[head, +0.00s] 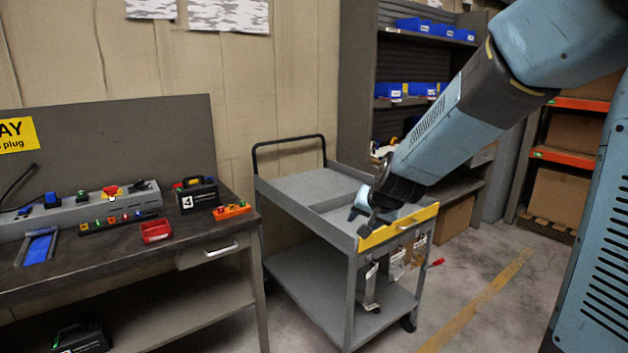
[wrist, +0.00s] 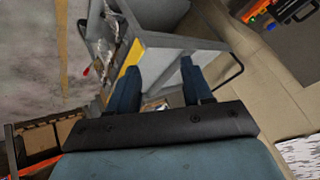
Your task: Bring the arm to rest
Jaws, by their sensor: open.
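My arm reaches down from the upper right in the head view. My gripper (head: 368,207) is at its end, just above or in front of the top of a grey cart (head: 300,187), close to the cart's yellow front edge (head: 398,228). I cannot tell whether it touches the cart. In the wrist view my gripper (wrist: 160,82) shows two blue-grey fingers spread apart, with nothing held between them. The cart (wrist: 165,52) lies beyond the fingers there.
Shelves with blue bins (head: 413,25) stand behind the cart. An orange-beamed rack (head: 570,155) stands at the right. Floor at the front right is clear.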

